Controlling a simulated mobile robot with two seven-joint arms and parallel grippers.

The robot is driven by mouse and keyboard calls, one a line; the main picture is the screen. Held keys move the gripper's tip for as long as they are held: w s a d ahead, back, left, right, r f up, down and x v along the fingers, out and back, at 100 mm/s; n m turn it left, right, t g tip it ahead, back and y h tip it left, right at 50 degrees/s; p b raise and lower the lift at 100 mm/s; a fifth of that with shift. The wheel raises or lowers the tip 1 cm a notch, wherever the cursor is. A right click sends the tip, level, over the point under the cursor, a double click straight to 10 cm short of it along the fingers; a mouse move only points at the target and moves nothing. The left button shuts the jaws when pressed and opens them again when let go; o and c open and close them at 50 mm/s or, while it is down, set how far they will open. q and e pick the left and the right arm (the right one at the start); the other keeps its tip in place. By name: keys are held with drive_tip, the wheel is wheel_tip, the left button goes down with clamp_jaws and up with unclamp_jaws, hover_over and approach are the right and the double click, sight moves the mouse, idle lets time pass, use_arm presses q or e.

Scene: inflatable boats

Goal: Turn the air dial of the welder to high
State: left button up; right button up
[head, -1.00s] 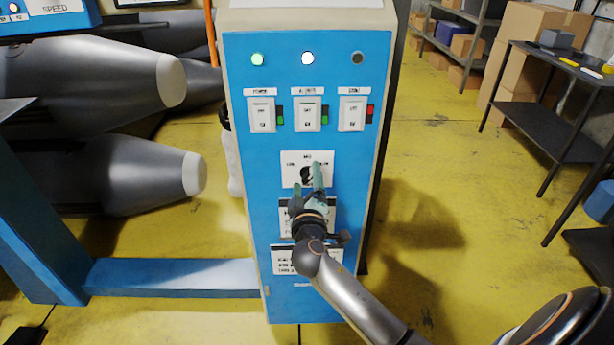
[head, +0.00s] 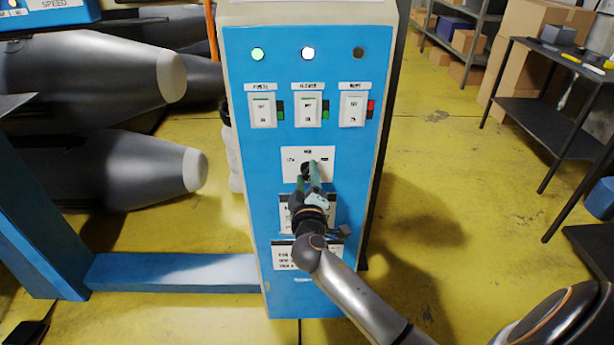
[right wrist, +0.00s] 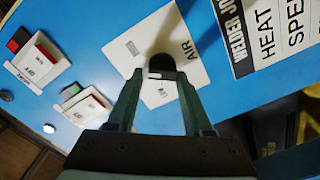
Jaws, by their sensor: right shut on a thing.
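The welder (head: 240,200) is a tall blue cabinet in the middle of the head view. Its air dial is a small black knob on a white plate (head: 322,152) below the switches, mostly hidden by my fingers in the head view. In the right wrist view the black knob (right wrist: 161,65) sits on the plate marked AIR (right wrist: 188,52). My right gripper (head: 308,176) is shut on the knob, with one finger on each side of it; both fingers also show in the right wrist view (right wrist: 162,78). My left gripper is not in view.
Above the dial are three white switches (head: 308,110) and three lamps, one green (head: 257,54), one white, one dark. A label marked HEAT and SPEED (right wrist: 270,35) is beside the AIR plate. Grey boat tubes (head: 100,70) lie at left; a black table (head: 550,110) stands at right.

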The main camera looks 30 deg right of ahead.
clamp_jaws()
drive_tip(key=shift+f+b, duration=0.15)
drive_tip(key=shift+b, duration=0.2)
drive_tip(key=m+b, duration=0.3)
drive_tip(key=shift+f, duration=0.1)
drive_tip(key=shift+s+r+m+b, duration=0.1)
drive_tip(key=shift+r+m+b, duration=0.1)
drive_tip(key=shift+m+b, duration=0.55)
drive_tip(key=shift+d+r+m, duration=0.1)
drive_tip(key=shift+r+m, duration=0.05)
drive_tip(key=shift+m, duration=0.2)
drive_tip(key=o, duration=1)
unclamp_jaws()
drive_tip(key=shift+c, duration=0.2)
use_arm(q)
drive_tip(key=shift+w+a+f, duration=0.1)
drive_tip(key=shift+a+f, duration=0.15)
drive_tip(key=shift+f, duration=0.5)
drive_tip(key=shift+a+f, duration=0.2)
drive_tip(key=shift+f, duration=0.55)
use_arm(e)
drive_tip(key=shift+o, duration=1.2)
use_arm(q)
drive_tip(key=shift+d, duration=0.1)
